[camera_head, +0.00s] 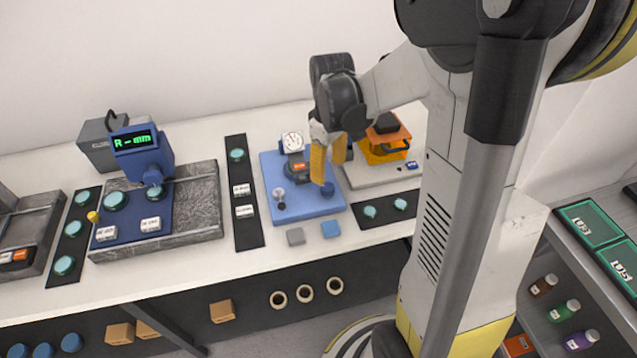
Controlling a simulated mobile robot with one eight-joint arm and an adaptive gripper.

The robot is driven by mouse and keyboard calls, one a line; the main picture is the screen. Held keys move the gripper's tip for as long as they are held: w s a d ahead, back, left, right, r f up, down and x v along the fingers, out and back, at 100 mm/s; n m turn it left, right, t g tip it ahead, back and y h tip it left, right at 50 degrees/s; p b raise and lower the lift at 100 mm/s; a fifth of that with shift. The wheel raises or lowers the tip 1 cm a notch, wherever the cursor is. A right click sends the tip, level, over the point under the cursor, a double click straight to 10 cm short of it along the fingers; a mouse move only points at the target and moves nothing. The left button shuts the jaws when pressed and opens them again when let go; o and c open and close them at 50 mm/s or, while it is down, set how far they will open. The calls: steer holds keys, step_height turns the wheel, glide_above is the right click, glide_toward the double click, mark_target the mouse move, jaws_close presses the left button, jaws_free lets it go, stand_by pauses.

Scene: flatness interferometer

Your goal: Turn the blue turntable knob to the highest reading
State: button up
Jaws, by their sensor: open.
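A blue base plate (306,208) lies on the white bench near the middle of the view. A round white dial gauge (292,141) stands at its back; its needle is too small to read. A blue knob (328,188) sits on the plate's right side, and I take it to be the turntable knob. My gripper (329,172) points down with two yellow fingers apart, just above and behind this knob. The left finger's tip appears close to the knob; I cannot tell whether it touches. The gripper holds nothing visible.
A small silver knob (279,195) is on the plate's left side. A dark round part with an orange label (298,170) is beside the fingers. An orange device (384,147) stands close on the right. A blue instrument (143,151) reads "R-mm" at left.

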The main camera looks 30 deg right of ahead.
mark_target(328, 187)
step_height(328, 187, down, 8)
steer(key=shift+r+b, duration=0.25)
steer(key=shift+b, duration=0.85)
jaws_close()
